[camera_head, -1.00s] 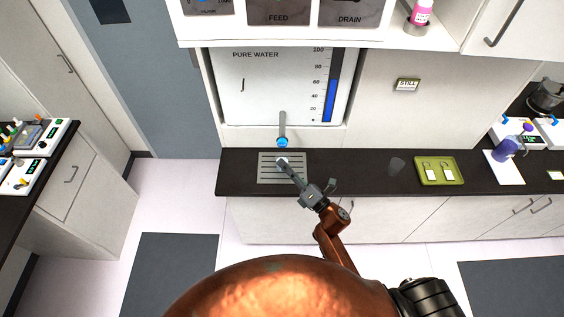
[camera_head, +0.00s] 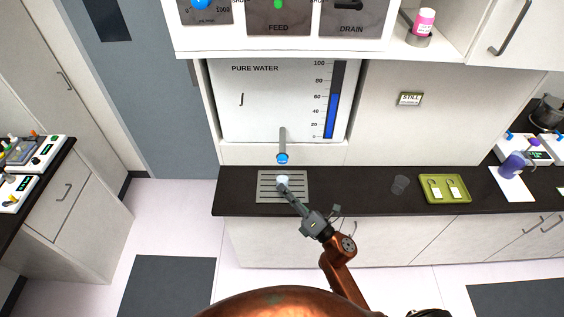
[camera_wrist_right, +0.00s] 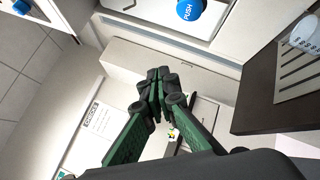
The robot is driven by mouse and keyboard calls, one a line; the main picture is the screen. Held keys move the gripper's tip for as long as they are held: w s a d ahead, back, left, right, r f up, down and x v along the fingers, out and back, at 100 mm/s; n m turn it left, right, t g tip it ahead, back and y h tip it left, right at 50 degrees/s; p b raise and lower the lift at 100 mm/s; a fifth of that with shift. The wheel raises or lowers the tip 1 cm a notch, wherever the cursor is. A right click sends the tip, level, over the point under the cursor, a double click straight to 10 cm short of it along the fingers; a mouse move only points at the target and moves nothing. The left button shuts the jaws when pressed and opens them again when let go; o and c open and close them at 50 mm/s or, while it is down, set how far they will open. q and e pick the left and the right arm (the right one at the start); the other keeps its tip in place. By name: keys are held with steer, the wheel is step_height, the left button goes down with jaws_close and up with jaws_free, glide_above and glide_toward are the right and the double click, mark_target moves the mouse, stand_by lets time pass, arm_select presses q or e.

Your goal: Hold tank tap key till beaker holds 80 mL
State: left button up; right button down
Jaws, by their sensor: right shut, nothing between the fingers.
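The pure water tank (camera_head: 285,100) has a blue level gauge (camera_head: 330,115) reading a little above 60. Its tap (camera_head: 282,143) has a blue key at the end (camera_head: 282,158); the wrist view shows a blue PUSH key (camera_wrist_right: 190,9) at the top. A pale beaker (camera_head: 283,180) stands on the slotted drain grate below the tap; it also shows at the right wrist view's edge (camera_wrist_right: 308,36), its water level unreadable. My right gripper (camera_head: 286,190) is shut and empty, overlapping the grate in the head view. In the wrist view its fingertips (camera_wrist_right: 158,82) are apart from the key.
The drain grate (camera_head: 267,197) lies in the dark counter (camera_head: 350,205). To the right stand an empty-looking clear cup (camera_head: 400,184) and a green tray (camera_head: 444,199) with two white tags. A STILL sign (camera_head: 410,98) is on the wall. FEED and DRAIN panels (camera_head: 279,18) sit above the tank.

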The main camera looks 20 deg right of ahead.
mark_target(282, 160)
steer(key=w+d+b, duration=0.1)
steer(key=w+d, duration=0.1)
steer(key=w, duration=0.6)
steer(key=shift+d, duration=0.2)
steer(key=shift+w, duration=0.15)
stand_by(1.2)
steer(key=shift+w+d, duration=0.1)
steer(key=shift+w, duration=0.15)
steer(key=shift+w+d+b, duration=0.15)
steer(key=shift+w+b, duration=0.25)
steer(key=shift+w, duration=0.1)
stand_by(0.8)
stand_by(0.5)
steer(key=shift+s+a, duration=0.25)
steer(key=shift+s, duration=0.7)
